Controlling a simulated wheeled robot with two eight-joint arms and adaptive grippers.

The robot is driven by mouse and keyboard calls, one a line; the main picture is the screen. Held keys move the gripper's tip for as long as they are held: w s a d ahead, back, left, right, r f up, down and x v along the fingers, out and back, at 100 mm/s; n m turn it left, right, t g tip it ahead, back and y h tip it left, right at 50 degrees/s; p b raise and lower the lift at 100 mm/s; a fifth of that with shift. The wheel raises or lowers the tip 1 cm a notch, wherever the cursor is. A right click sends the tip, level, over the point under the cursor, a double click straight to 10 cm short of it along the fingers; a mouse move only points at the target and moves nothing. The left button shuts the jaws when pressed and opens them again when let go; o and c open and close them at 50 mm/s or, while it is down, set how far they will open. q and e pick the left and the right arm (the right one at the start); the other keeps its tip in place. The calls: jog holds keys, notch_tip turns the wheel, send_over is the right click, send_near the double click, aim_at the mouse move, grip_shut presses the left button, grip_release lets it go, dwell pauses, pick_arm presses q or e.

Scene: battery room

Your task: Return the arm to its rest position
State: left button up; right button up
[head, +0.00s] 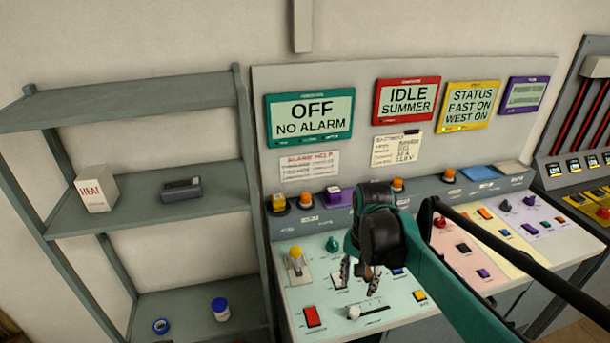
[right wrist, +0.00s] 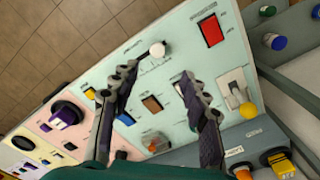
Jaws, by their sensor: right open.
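My right gripper (head: 359,275) hangs over the pale green section of the control console (head: 300,262), with the teal and black arm coming in from the lower right. In the right wrist view its two dark fingers (right wrist: 156,90) are spread apart with nothing between them. Below them lie a white slider knob (right wrist: 158,50), a red rocker switch (right wrist: 211,31) and a brown switch (right wrist: 152,104). I cannot tell whether the fingers touch the panel. The left gripper is not in view.
A grey shelf (head: 140,213) stands left of the console with a white HEAT box (head: 97,190), a dark grey device (head: 182,190) and a blue-lidded jar (head: 220,309). Display screens, including the OFF NO ALARM one (head: 309,117), are on the back panel. A yellow-knobbed lever (head: 296,257) rises beside the gripper.

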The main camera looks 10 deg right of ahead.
jog(key=s+a+f+n+t, duration=0.2)
jog(key=s+a+n+t, duration=0.2)
jog(key=s+n+t, duration=0.3)
jog(key=s+n, duration=0.1)
jog(key=s, duration=0.2)
jog(key=shift+s, duration=0.2)
